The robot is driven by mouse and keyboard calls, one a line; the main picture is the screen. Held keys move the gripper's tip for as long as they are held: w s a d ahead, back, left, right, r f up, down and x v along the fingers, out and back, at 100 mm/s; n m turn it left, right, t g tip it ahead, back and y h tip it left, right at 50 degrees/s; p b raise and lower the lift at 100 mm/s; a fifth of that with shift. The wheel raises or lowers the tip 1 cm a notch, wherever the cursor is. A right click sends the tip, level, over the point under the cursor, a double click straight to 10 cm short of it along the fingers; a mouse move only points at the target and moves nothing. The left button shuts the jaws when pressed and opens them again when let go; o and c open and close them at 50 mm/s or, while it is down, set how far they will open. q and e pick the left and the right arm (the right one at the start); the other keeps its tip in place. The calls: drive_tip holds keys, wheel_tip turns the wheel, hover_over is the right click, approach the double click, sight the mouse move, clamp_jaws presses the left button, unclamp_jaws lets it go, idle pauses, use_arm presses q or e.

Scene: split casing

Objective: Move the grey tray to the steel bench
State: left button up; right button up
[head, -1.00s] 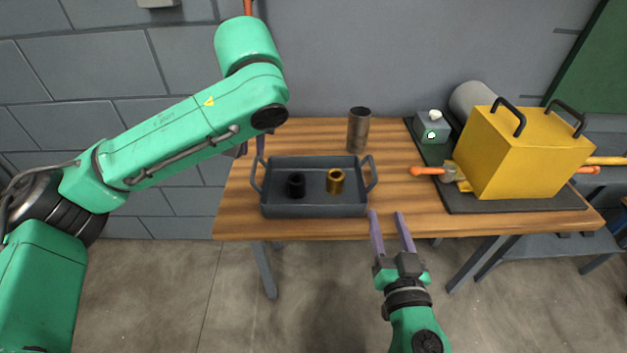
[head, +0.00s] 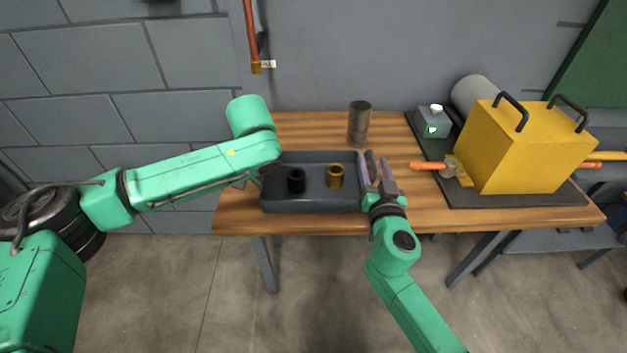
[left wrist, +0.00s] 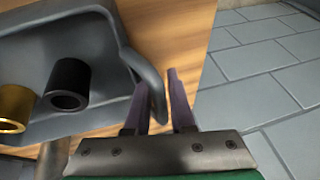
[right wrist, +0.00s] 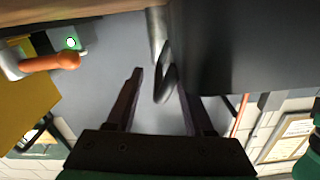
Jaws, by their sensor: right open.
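The grey tray (head: 310,203) sits on the wooden table, with a black ring (head: 296,181) and a brass ring (head: 335,177) inside. My right gripper (head: 377,170) is open at the tray's right handle; in the right wrist view the handle (right wrist: 163,82) lies between its spread fingers (right wrist: 160,92). My left gripper is mostly hidden behind its arm in the head view. In the left wrist view its fingers (left wrist: 158,98) are apart, and the tray's left handle (left wrist: 148,80) passes between them, close to one finger. A grey bench (head: 560,246) shows partly at the right, possibly the steel bench.
A dark metal cylinder (head: 359,124) stands behind the tray. To the right, a yellow casing (head: 520,150) with black handles, an orange-handled tool (head: 430,166) and a small grey box (head: 432,123) sit on a dark mat (head: 500,200). Floor in front is clear.

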use_arm(q)
clamp_jaws()
use_arm(e)
drive_tip(key=c, duration=0.4)
clamp_jaws()
use_arm(q)
drive_tip(key=shift+w+a+r, duration=0.1)
use_arm(e)
drive_tip(key=shift+w+r, duration=0.1)
idle(0.7)
